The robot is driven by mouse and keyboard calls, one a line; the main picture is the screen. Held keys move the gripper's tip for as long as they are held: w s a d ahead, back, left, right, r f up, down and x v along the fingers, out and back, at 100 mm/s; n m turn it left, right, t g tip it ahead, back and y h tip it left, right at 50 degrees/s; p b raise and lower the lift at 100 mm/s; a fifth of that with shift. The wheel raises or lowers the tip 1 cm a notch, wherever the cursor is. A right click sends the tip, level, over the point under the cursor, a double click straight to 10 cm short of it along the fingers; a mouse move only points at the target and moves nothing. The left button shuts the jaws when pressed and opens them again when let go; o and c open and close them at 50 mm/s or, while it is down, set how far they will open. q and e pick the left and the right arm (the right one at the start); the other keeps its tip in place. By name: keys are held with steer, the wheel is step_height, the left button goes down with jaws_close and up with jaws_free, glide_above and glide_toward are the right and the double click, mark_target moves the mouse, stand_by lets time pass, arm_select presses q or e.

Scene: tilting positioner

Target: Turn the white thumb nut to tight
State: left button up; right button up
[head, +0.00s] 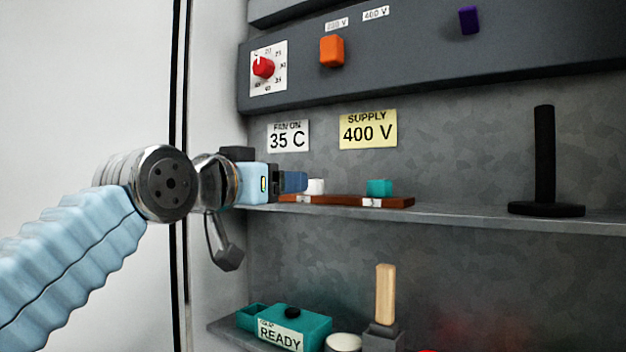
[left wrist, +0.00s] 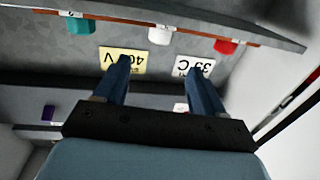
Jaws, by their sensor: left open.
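The white thumb nut (head: 315,187) stands on a brown strip (head: 340,200) on the upper shelf. In the left wrist view, which is upside down, the white thumb nut (left wrist: 160,36) lies ahead of the gap between my fingers. My left gripper (head: 298,182) is beside it from the left, its fingertips overlapping its left edge in the head view. In the left wrist view my left gripper (left wrist: 161,68) is open with nothing between its fingers. Contact with the nut cannot be told. The nut's tag is too small to read. My right gripper is not in view.
A teal nut (head: 379,187) and a red nut (left wrist: 226,46) flank the white one on the strip. A black post (head: 545,160) stands to the right. The panel above carries a red dial (head: 263,67) and an orange knob (head: 332,51). The shelf between strip and post is clear.

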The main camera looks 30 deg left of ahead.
mark_target(306, 195)
arm_select(q)
steer(key=w+p, duration=0.1)
steer(key=w, duration=0.2)
steer(key=w+p, duration=0.1)
steer(key=w, duration=0.6)
steer(key=shift+w+a+p, duration=0.2)
steer(key=shift+a+p, duration=0.1)
steer(key=shift+p, duration=0.1)
steer(key=shift+w, duration=0.45)
